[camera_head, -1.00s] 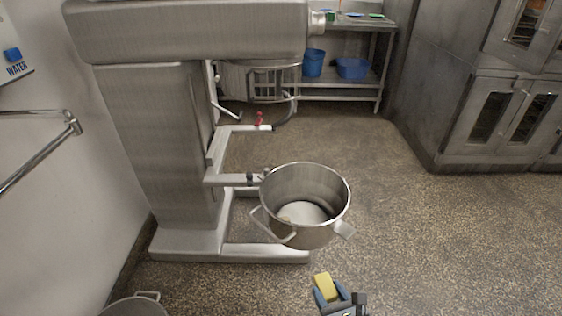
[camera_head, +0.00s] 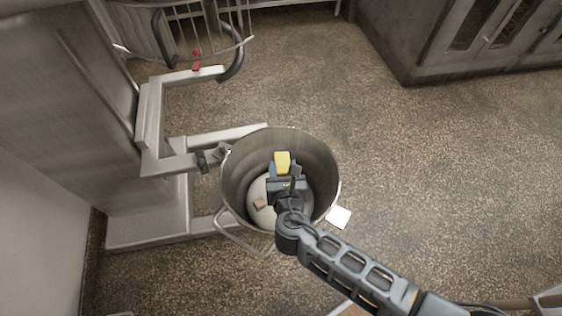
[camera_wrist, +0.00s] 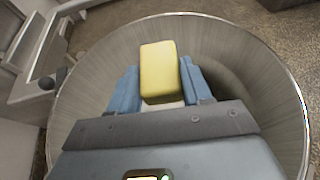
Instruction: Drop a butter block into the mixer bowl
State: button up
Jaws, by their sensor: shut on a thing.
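The yellow butter block (camera_head: 282,160) is held in my gripper (camera_head: 284,172) over the opening of the steel mixer bowl (camera_head: 328,165). In the wrist view the butter block (camera_wrist: 159,70) sits between the two blue fingers of my gripper (camera_wrist: 160,88), with the bowl (camera_wrist: 285,85) rim curving around it. How far the butter is below or above the rim is hard to tell. White material (camera_head: 262,190) lies on the bowl's bottom, with a small brownish piece (camera_head: 260,204) on it. My wrist hides part of the bowl's inside.
The mixer's grey column (camera_head: 65,100) stands at the left, its support arm (camera_head: 190,158) reaching to the bowl. A wire guard (camera_head: 200,25) hangs above at the back. Ovens (camera_head: 440,35) stand at the back right.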

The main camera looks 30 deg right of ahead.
notch_tip(320, 180, up, 4)
jog(key=m+g+h+b, duration=0.3)
jog(key=m+g+h, duration=0.4)
jog(key=m, duration=0.1)
jog(key=f+b, duration=0.4)
jog(key=b, duration=0.1)
jog(key=s+a+f+b, duration=0.1)
jog(key=b, duration=0.1)
jog(key=shift+f+b, duration=0.4)
jog(key=o, duration=1.1)
jog(key=shift+y, duration=0.3)
jog(key=shift+o, duration=0.2)
jog(key=p+v, duration=0.1)
jog(key=v, duration=0.6)
jog(key=shift+s+a, duration=0.2)
jog(key=shift+a, duration=0.1)
jog(key=shift+r, duration=0.1)
